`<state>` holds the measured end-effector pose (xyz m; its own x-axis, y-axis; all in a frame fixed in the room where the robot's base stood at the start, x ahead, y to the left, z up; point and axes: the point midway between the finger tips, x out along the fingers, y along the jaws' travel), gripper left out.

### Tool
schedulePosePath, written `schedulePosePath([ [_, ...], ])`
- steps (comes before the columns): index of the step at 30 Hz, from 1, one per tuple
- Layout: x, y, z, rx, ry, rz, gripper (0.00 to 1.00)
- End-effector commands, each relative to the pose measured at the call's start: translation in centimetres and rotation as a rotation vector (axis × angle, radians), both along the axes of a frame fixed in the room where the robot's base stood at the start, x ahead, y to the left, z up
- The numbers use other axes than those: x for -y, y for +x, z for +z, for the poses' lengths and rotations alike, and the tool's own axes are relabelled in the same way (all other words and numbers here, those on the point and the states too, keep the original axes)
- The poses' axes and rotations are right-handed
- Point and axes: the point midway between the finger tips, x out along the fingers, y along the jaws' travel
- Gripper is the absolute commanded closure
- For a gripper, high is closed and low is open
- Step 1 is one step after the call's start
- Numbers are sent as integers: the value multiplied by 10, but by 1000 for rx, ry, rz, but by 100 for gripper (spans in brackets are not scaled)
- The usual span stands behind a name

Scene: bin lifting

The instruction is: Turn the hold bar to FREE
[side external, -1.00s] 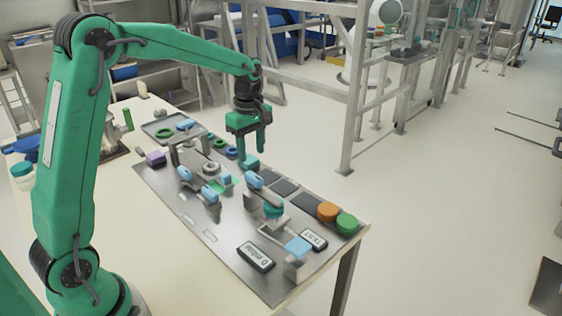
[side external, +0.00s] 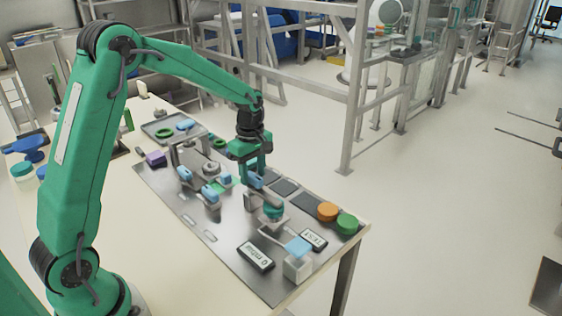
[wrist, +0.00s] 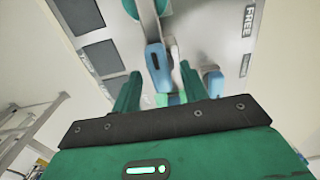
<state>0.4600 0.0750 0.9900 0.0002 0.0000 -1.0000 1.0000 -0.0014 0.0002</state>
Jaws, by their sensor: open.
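A bar with a blue grip and a teal hub (side external: 273,211), probably the hold bar, stands on the metal plate. In the side view its grip is mostly hidden by my gripper (side external: 254,174). In the wrist view the blue grip (wrist: 155,60) lies between the fingertips of my gripper (wrist: 160,70), nearer the left one. The jaws are open, pointing down over the grip; I cannot tell whether they touch it. A FREE label (wrist: 249,18) shows on the plate's right side in the wrist view.
The metal plate (side external: 235,262) also carries other blue-ended levers (side external: 209,193), a dark display block (side external: 256,255), a TEST block (side external: 313,239), and orange (side external: 327,211) and green (side external: 347,223) knobs. A purple block (side external: 156,159) and a tray (side external: 160,128) lie further left.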

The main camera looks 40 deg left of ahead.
Motion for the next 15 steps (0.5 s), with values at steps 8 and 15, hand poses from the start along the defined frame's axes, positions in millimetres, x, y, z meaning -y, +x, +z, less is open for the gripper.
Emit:
schedulePosePath([
  [8, 0, 0, -5, 0, 0, 0, 56],
  [15, 0, 0, -5, 0, 0, 0, 84],
])
